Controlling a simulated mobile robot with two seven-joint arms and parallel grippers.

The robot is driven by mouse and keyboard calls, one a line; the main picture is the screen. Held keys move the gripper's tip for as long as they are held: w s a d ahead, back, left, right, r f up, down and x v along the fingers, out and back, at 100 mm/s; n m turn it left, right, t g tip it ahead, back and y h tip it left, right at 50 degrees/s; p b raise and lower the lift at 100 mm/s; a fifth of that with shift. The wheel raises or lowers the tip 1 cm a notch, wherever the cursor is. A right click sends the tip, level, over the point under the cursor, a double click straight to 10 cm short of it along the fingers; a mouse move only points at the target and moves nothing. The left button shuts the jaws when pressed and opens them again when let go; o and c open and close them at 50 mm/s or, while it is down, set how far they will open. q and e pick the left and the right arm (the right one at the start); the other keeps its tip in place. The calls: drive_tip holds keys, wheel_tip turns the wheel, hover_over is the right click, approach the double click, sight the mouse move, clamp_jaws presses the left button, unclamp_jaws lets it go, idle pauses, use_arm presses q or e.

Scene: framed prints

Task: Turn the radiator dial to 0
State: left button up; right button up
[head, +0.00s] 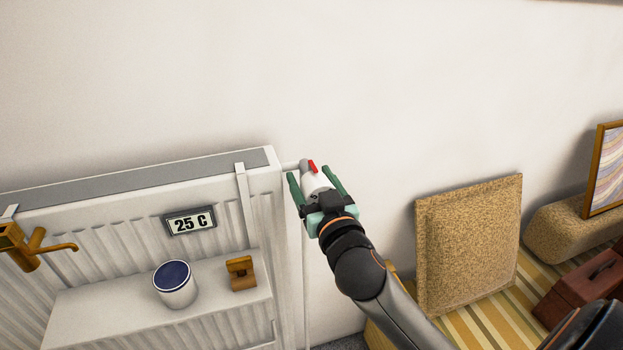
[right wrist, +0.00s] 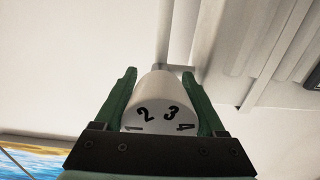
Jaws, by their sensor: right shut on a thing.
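The radiator dial (head: 314,183) is a white cylinder with a red mark at its far end, on the pipe at the radiator's top right corner. In the right wrist view the dial (right wrist: 158,95) shows the black digits 1, 2, 3 and 4, with 2 and 3 in the middle. My right gripper (head: 317,186) has its green fingers on both sides of the dial and is shut on it. The gripper also shows in the right wrist view (right wrist: 162,88). The 0 is not visible. My left gripper is not in view.
The white radiator (head: 120,240) carries a 25 C display (head: 190,221). Its shelf holds a blue-topped white tin (head: 176,285) and a small wooden piece (head: 241,272). A brass tap-like thing (head: 30,246) is at left. A beige cushion-like panel (head: 467,245) leans on the wall at right.

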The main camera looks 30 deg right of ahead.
drive_tip(key=shift+c, duration=0.9)
drive_tip(key=shift+r+n+p, duration=0.2)
drive_tip(key=shift+n+p, duration=1.05)
drive_tip(key=shift+n, duration=0.35)
drive_tip(key=shift+d+f+n+p, duration=0.1)
drive_tip(key=shift+n+p, duration=1.05)
drive_tip(key=shift+n, duration=0.75)
drive_tip(key=o, duration=1)
drive_tip(key=shift+o, duration=0.2)
